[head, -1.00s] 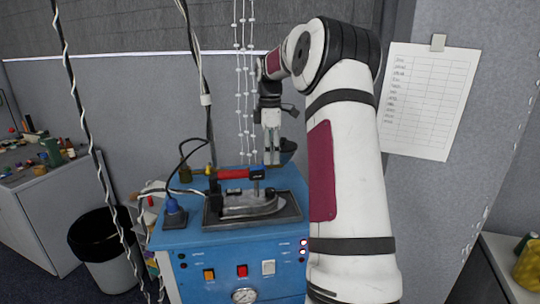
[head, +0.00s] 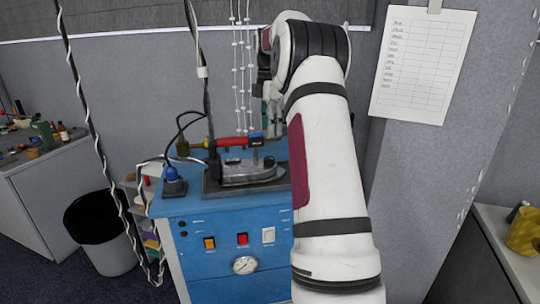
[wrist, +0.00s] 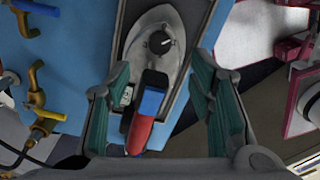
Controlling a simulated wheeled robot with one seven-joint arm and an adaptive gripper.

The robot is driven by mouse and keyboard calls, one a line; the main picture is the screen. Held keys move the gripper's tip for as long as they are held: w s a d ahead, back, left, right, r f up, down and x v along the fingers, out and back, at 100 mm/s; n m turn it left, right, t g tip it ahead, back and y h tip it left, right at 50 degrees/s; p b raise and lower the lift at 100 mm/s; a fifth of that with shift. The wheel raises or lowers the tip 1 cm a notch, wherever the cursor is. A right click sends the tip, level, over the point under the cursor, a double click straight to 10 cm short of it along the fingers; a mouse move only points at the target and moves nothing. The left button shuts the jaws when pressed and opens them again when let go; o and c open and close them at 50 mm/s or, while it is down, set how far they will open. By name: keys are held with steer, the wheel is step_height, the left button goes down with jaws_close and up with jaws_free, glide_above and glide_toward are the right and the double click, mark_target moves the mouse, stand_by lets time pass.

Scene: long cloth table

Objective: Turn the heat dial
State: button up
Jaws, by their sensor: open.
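The heat dial (wrist: 160,42) is a small black round knob with a pale mark, on top of the grey metal iron (wrist: 136,48). The iron's handle (wrist: 141,130) is red with a blue end. In the head view the iron (head: 250,172) rests on a dark tray (head: 215,188) on a blue unit. My gripper (wrist: 160,72) is open and empty; its teal-padded fingers are on either side of the iron in the picture, with the dial ahead between them. In the head view my arm hides much of the gripper.
The blue unit (head: 210,260) has switches and a gauge (head: 245,265) in front. Brass valves (wrist: 36,100) and a blue plug (head: 173,182) with a cable stand left of the iron.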

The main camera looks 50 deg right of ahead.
mark_target(270, 157)
step_height(270, 157, down, 10)
steer(key=shift+s+r+p, duration=0.1)
steer(key=shift+p, duration=0.75)
jaws_close()
